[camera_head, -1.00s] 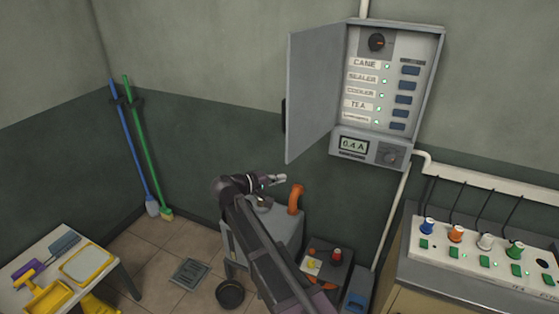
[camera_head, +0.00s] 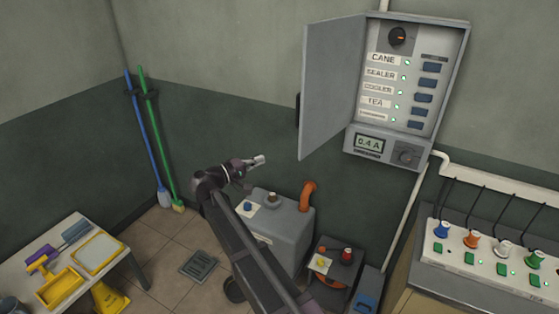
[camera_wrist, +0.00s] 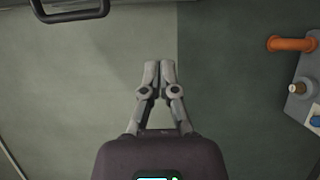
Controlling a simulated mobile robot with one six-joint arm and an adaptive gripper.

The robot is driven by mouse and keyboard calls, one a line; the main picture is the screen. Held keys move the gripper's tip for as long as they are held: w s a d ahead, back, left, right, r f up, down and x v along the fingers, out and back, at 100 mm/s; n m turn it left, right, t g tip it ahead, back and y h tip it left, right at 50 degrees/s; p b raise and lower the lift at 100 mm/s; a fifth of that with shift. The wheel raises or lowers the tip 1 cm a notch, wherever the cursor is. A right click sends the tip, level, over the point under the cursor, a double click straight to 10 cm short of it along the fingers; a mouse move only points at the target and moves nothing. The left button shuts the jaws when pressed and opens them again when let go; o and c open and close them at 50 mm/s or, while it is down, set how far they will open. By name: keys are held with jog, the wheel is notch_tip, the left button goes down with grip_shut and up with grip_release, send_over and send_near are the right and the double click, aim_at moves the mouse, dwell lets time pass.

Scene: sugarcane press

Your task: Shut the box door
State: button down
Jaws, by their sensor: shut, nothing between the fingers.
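The grey wall box (camera_head: 440,100) hangs on the wall with its door (camera_head: 332,85) swung wide open to the left. A dark handle (camera_head: 297,110) sits on the door's free edge. My gripper (camera_head: 262,159) is shut and empty, to the left of and below the door, apart from it. In the wrist view, my gripper (camera_wrist: 160,68) points toward the door's grey edge (camera_wrist: 150,6) at the top, with the handle (camera_wrist: 70,14) at the upper left.
Below the door stands a grey machine (camera_head: 285,235) with an orange pipe (camera_head: 307,195). A counter with a switch panel (camera_head: 490,250) is at the right. A small table (camera_head: 60,260) with yellow trays is at the left. The wall left of the door is clear.

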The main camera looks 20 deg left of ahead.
jog(key=w+d, duration=0.7)
jog(key=d, duration=0.1)
jog(key=shift+d, duration=0.4)
dwell(0.3)
